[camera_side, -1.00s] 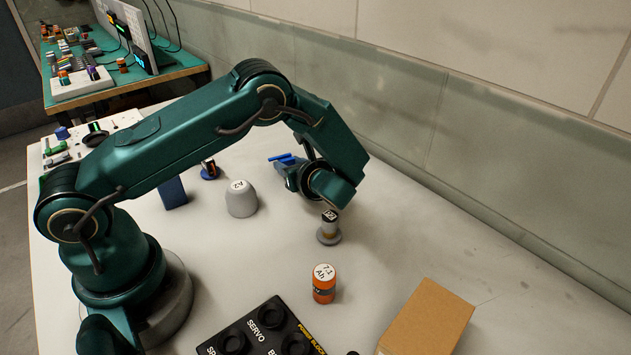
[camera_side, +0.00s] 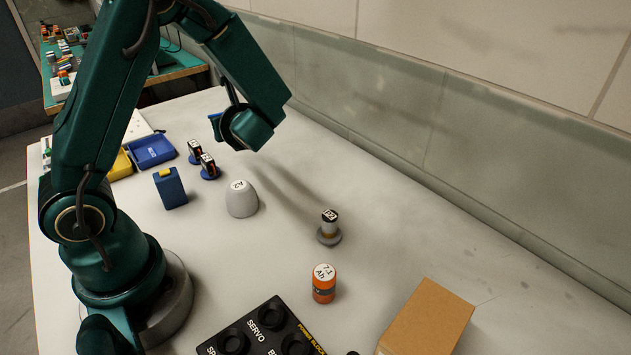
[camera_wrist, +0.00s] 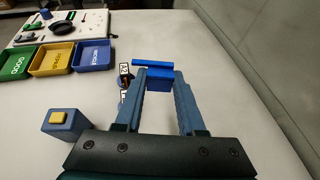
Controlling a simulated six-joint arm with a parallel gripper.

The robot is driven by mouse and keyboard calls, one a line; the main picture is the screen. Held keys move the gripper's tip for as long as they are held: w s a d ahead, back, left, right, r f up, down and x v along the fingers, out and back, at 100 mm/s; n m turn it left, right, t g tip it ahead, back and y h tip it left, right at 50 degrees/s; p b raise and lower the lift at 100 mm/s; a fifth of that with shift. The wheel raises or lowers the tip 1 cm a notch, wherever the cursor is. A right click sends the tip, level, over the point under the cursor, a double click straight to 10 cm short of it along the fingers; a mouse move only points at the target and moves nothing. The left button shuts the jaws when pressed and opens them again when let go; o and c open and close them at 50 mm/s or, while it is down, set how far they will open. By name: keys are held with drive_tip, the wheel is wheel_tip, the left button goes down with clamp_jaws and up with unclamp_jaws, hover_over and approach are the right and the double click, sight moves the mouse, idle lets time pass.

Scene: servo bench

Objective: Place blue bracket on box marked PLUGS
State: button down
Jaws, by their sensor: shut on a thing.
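My gripper (camera_wrist: 158,86) is shut on the blue bracket (camera_wrist: 158,77), held between its fingertips above the white table. In the side view a small blue piece of the bracket (camera_side: 214,117) shows beside my gripper; the rest is hidden behind the wrist. Three open boxes stand in a row to the left in the wrist view: green (camera_wrist: 14,64), yellow (camera_wrist: 50,60) and blue (camera_wrist: 93,56). The green one seems to read GOOD. The lettering on the other two is too small to read, so I cannot tell which is marked PLUGS. The bracket is right of the boxes, apart from them.
Labelled cylinders (camera_side: 208,166) on blue bases stand near the blue box. A blue block with a yellow top (camera_side: 172,188) and a grey dome (camera_side: 241,200) are nearer. A grey post (camera_side: 329,228), orange can (camera_side: 324,284) and cardboard box (camera_side: 428,318) stand to the right.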

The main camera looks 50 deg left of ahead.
drive_tip(key=w+d+r+m+t+h, duration=0.15)
drive_tip(key=d+r+m+t, duration=0.25)
drive_tip(key=d, duration=0.4)
drive_tip(key=d+r+m+t+h, duration=0.3)
drive_tip(key=d, duration=0.6)
drive_tip(key=s+f+n+g+y, duration=0.5)
drive_tip(key=s+f+n+g, duration=0.2)
drive_tip(key=s+n+g, duration=0.55)
drive_tip(key=s+d+f+n+g+h, duration=0.1)
drive_tip(key=s+d+n+g+h, duration=0.6)
drive_tip(key=d+n+g+h, duration=0.4)
drive_tip(key=w+d+r+n+t+h, duration=0.25)
drive_tip(key=w+d+n+h, duration=0.35)
drive_tip(key=d+n+h, duration=0.35)
drive_tip(key=w+a+r+n+t+h, duration=0.1)
drive_tip(key=w+r+n+t+h, duration=0.2)
drive_tip(key=w+n+t, duration=0.3)
drive_tip(key=w+a+r+n+t+h, duration=0.25)
drive_tip(key=w+n+t+h, duration=0.2)
drive_tip(key=w+n, duration=0.3)
drive_tip(key=y, duration=0.1)
hover_over(411, 316)
drive_tip(key=shift+m, duration=0.35)
wheel_tip(411, 316, down, 6)
drive_tip(key=shift+a+f, duration=0.1)
drive_tip(key=shift+f, duration=2.05)
